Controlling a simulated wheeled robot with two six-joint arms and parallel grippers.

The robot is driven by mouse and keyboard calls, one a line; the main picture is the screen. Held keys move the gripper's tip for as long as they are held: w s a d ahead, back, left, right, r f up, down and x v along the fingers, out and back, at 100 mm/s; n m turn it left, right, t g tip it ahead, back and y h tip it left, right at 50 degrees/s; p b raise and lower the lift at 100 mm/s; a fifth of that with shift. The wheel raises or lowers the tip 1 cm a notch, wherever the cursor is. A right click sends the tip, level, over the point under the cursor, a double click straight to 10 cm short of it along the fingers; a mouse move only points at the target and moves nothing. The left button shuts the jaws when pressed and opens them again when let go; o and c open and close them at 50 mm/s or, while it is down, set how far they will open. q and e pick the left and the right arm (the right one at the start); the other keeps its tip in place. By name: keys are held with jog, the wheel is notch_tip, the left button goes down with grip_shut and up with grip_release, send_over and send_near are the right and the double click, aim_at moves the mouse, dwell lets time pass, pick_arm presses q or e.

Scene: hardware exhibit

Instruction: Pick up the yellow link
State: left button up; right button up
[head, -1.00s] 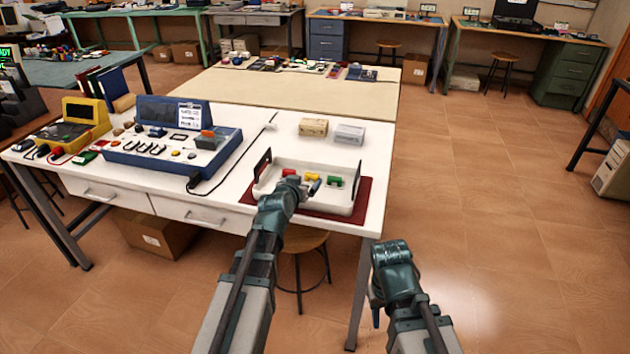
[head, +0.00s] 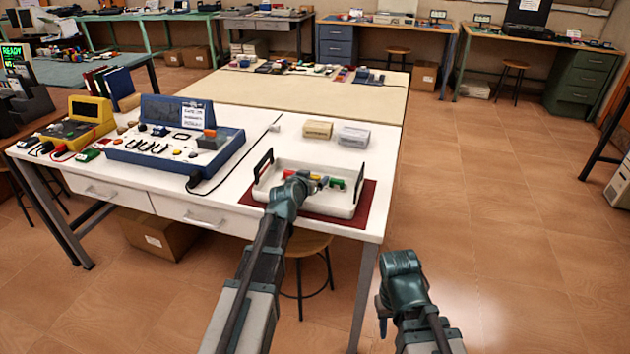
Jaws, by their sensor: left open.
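A white tray (head: 262,191) with dark handles stands on a dark red mat (head: 366,205) at the front right of the white table. A red piece (head: 289,174) and a green piece (head: 337,184) lie inside it. A small bit of yellow, likely the yellow link (head: 317,177), shows between them, mostly hidden by my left gripper (head: 320,182). That gripper is open, over the middle of the tray; I cannot tell whether it touches the link. My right gripper (head: 382,310) hangs off the table, above the floor; its fingers are mostly hidden.
Two small boxes, one tan (head: 318,129) and one grey (head: 354,136), stand behind the tray. A blue console (head: 150,155) with a cable is left of it. A yellow device (head: 80,122) stands further left. A stool (head: 308,243) is under the table. The floor at right is clear.

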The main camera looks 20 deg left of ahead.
pick_arm(q)
jog(key=c, duration=1.4)
jog(key=shift+r, duration=0.15)
pick_arm(e)
jog(key=shift+r, duration=0.1)
